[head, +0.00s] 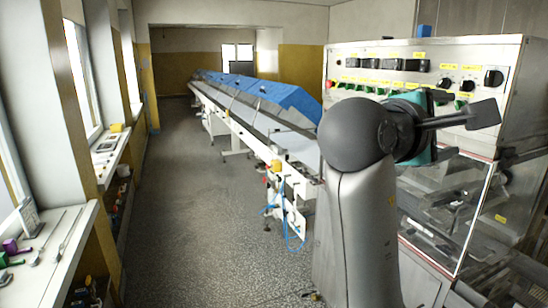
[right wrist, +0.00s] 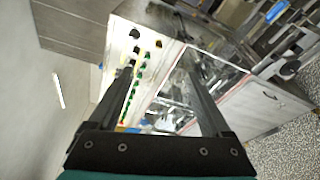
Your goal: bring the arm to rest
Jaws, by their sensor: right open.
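My right arm rises in the front right of the head view, with a dark grey rounded joint. My right gripper (head: 482,114) points to the right in front of the machine's control panel (head: 420,72). In the right wrist view my right gripper (right wrist: 160,58) has its two dark fingers apart with nothing held between them. The panel (right wrist: 136,50) and the glazed machine front (right wrist: 190,88) show beyond the fingers, tilted. I see no contact with the machine. My left gripper is not in view.
A long conveyor with blue covers (head: 258,92) runs back from the machine. A window sill (head: 50,245) with small tools and a purple item lies along the left wall. The grey floor (head: 195,215) between them is clear.

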